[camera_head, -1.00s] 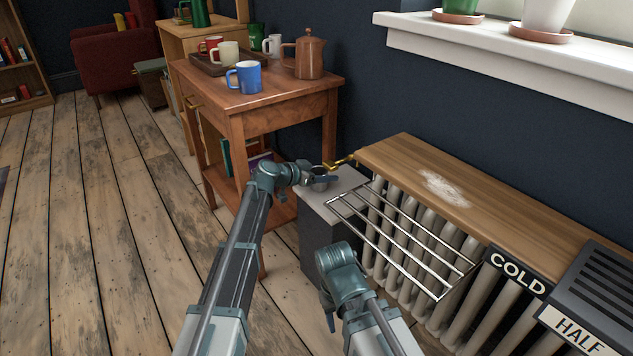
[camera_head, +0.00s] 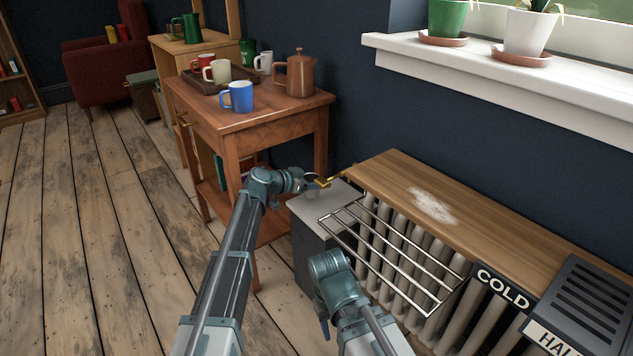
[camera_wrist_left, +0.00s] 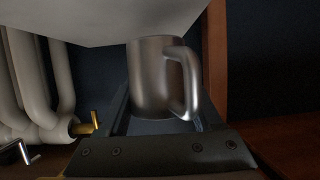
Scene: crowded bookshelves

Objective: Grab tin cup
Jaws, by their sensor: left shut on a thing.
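The tin cup (camera_wrist_left: 152,82) is a plain grey metal mug with a curved handle on its right side. It sits between the fingers of my left gripper in the left wrist view. In the head view my left gripper (camera_head: 308,184) is over the small grey box (camera_head: 345,200), and the cup there is small and mostly hidden. My left gripper is shut on the cup. My right arm ends low in the middle, in front of the rack; its fingers (camera_head: 322,308) cannot be made out clearly.
A wooden table (camera_head: 300,108) with a blue mug (camera_head: 237,97) and a copper pot (camera_head: 300,76) stands behind left. A brass valve (camera_head: 336,178), metal rack (camera_head: 375,290) and radiator (camera_head: 410,240) are close on the right. Open floor (camera_head: 90,230) lies left.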

